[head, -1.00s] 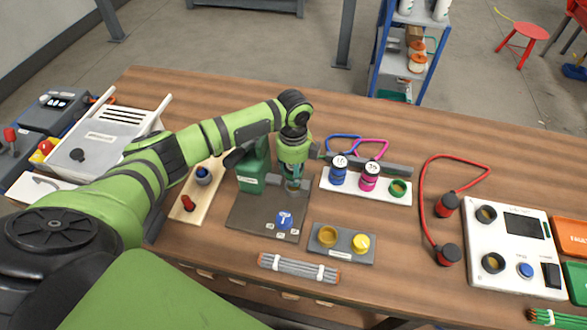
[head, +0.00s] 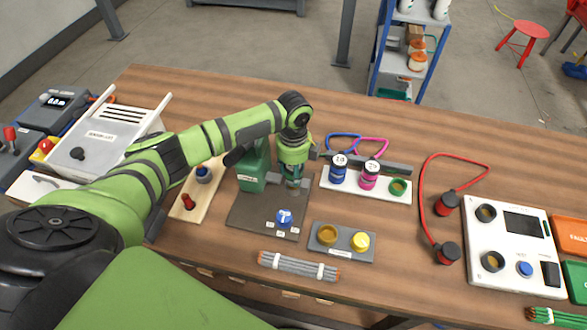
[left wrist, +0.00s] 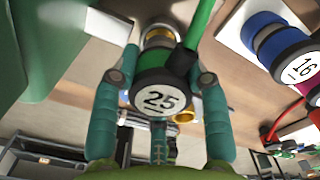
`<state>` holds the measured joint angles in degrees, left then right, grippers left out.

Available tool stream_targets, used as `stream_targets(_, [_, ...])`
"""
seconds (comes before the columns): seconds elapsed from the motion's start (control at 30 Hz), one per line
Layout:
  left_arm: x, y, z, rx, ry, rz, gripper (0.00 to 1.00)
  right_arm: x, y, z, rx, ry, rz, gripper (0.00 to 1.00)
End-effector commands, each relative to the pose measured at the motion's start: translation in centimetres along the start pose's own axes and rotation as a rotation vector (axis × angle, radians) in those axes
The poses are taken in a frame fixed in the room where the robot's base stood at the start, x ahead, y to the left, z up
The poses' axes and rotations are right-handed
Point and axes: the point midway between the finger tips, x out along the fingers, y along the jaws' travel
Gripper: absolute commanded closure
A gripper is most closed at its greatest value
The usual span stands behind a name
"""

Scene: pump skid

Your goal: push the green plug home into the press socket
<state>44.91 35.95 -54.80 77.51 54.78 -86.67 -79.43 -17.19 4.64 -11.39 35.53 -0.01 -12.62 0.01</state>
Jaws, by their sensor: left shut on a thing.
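The green plug (left wrist: 160,84), with a round white label reading 25 and a green cord, is between the two fingers of my left gripper (left wrist: 162,92). The gripper is shut on it. In the left wrist view a brass-coloured ring (left wrist: 160,34) shows just beyond the plug, partly hidden by it. I cannot tell how far the plug sits in it. In the head view my left gripper (head: 293,184) points down beside the green press (head: 253,172), over its dark base plate (head: 244,214). The gripper mostly hides the plug and the socket there.
A blue knob (head: 284,217) is on the front of the base plate. A white rack (head: 336,190) to the right holds a blue plug (head: 338,170), a magenta plug (head: 369,176) and an empty green ring (head: 398,187). A grey block (head: 318,243) with two yellow parts and a bundle of rods (head: 299,267) are in front.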

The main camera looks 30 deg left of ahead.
Motion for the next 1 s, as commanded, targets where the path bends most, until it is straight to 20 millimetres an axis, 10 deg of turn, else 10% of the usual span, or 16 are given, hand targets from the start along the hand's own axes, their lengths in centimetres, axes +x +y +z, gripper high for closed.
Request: stream_targets(1.0, [2.1, 0.0, 0.0, -0.001, 0.000, -0.001, 0.94, 1.1, -0.1, 0.1, -0.002, 0.000, -0.001, 0.60])
